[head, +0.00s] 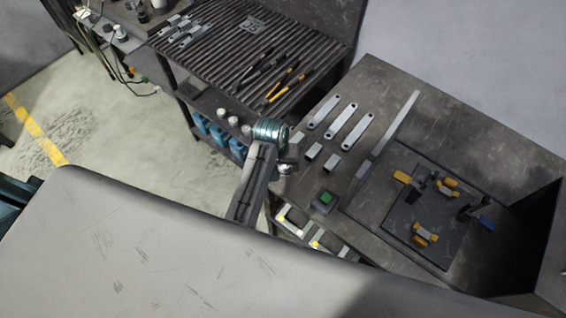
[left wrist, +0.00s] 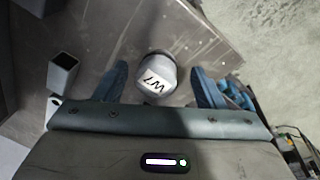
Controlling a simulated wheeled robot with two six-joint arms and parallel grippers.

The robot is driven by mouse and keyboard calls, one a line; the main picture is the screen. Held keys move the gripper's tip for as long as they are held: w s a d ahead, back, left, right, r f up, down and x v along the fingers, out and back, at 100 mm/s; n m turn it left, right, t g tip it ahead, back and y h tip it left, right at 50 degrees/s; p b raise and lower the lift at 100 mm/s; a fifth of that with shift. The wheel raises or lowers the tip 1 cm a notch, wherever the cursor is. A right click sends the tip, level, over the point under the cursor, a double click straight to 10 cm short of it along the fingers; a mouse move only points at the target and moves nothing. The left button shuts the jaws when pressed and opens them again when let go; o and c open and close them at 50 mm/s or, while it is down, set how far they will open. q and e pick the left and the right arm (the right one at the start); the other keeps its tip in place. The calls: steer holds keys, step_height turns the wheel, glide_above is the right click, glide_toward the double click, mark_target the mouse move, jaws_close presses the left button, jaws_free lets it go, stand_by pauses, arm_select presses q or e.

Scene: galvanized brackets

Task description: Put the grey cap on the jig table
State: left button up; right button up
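The grey cap (left wrist: 155,80) shows in the left wrist view, a rounded grey piece with a dark "W7" marking, near the edge of a dark metal table top. My left gripper (left wrist: 160,88) is open, with one blue-grey finger on each side of the cap and a visible gap on both sides. In the head view my left gripper (head: 290,152) is over the left edge of the jig table (head: 465,135); the cap cannot be made out clearly there. The jig table carries a dark plate with yellow clamps (head: 420,235). My right gripper is not in view.
Flat metal bars (head: 340,118) and short square tubes (head: 312,151) lie on the jig table; one tube (left wrist: 62,72) is left of the gripper in the wrist view. A green-button box (head: 326,200) and an upright strip (head: 385,140) stand nearby. A slatted bench (head: 225,45) holds tools.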

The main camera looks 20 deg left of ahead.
arm_select(q)
steer(key=shift+s+r, duration=0.1)
steer(key=shift+r, duration=0.3)
step_height(320, 180, up, 11)
steer(key=s+a+b, duration=0.1)
steer(key=shift+s+a, duration=0.15)
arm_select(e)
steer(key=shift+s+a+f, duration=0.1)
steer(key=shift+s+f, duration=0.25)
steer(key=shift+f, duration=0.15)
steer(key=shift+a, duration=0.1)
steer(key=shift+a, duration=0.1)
